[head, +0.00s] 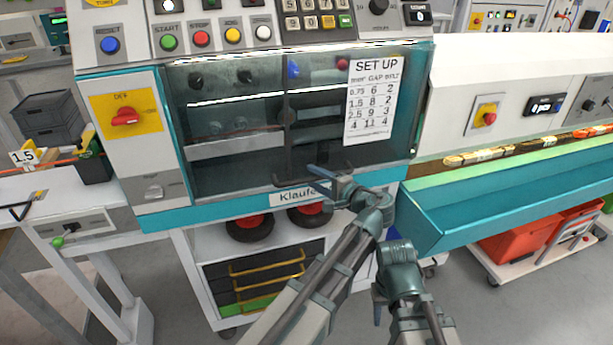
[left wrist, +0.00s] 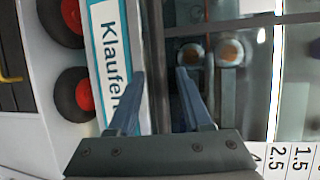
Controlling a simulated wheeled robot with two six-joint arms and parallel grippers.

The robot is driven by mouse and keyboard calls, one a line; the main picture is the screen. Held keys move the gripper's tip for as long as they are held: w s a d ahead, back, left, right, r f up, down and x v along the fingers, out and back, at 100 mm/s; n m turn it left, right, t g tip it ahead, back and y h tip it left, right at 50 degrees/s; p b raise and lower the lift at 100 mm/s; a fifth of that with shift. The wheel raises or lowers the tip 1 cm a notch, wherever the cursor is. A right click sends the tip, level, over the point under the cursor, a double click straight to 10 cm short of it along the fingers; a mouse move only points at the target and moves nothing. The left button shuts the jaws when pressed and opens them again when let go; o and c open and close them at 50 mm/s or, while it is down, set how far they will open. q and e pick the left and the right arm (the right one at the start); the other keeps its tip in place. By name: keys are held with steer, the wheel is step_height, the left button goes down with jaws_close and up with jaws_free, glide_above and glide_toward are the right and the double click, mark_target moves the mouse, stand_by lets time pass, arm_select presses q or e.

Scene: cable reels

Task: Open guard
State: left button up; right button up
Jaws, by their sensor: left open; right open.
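The guard (head: 235,135) is a clear, dark-tinted window on the front of the teal and white machine, and it looks closed. A dark handle bar (head: 285,180) runs along its lower edge above the "Klaufen" label (head: 292,196). My left gripper (head: 318,180) is open at this bar. In the left wrist view its two blue fingers (left wrist: 162,88) lie either side of a dark strip by the label; I cannot tell whether they touch it. My right gripper (head: 377,312) is open, low in front of the machine, pointing down, and away from the guard.
A set-up sheet (head: 372,95) is stuck on the window's right side. A control panel (head: 215,30) sits above, and a red rotary switch (head: 125,117) is at left. A teal trough (head: 500,195) juts out at right. Below are a shelf with dark reels (head: 250,226) and red bins (head: 520,240).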

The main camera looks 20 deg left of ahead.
arm_select(q)
jaws_close()
stand_by(1.4)
